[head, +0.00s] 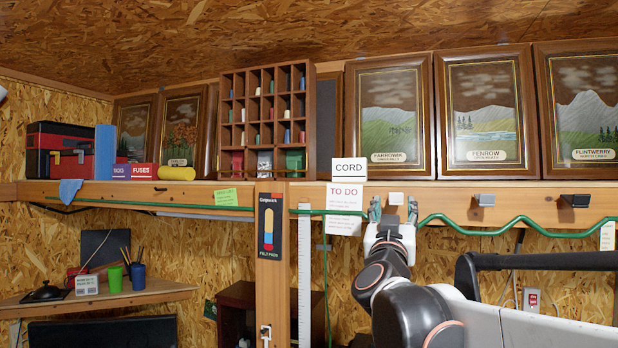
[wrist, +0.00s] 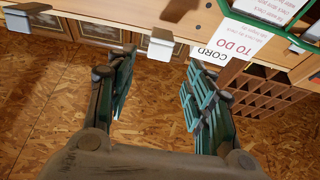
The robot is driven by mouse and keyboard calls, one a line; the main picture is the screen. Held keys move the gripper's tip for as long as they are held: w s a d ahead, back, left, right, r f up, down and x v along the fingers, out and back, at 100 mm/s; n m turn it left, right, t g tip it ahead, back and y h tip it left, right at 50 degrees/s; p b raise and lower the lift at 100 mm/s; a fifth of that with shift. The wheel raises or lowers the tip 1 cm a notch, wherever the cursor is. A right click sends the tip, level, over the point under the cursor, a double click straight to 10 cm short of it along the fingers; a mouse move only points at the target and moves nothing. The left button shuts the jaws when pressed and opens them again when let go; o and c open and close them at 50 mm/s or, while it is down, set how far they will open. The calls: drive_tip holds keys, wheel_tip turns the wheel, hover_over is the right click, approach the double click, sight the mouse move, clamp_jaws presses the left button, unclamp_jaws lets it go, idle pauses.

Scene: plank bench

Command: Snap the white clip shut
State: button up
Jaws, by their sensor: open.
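The white clip (head: 396,198) is on the front edge of the plank shelf (head: 440,204), right of the TO DO sheet. In the wrist view a pale block that appears to be the same clip (wrist: 161,42) shows beyond the fingertips. My gripper (head: 394,211) is open, one finger on each side of the clip as seen from the head, with nothing in its grasp. In the wrist view the gripper (wrist: 160,70) has a wide gap between its green-padded fingers. The green cord (head: 452,221) runs along the shelf edge; its stretch at the clip is hidden by my gripper.
A grey clip (head: 484,200) and a black clip (head: 575,201) sit further right on the edge. The TO DO sheet (head: 344,208) hangs close left, under the CORD sign (head: 350,168). Framed pictures (head: 391,118) and a cubbyhole rack (head: 266,120) stand above.

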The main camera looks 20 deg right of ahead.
sight(396, 196)
drive_tip(key=p+x, duration=0.1)
drive_tip(key=x, duration=0.7)
drive_tip(key=shift+r+p, duration=0.1)
drive_tip(key=shift+p, duration=0.25)
drive_tip(key=c, duration=1.1)
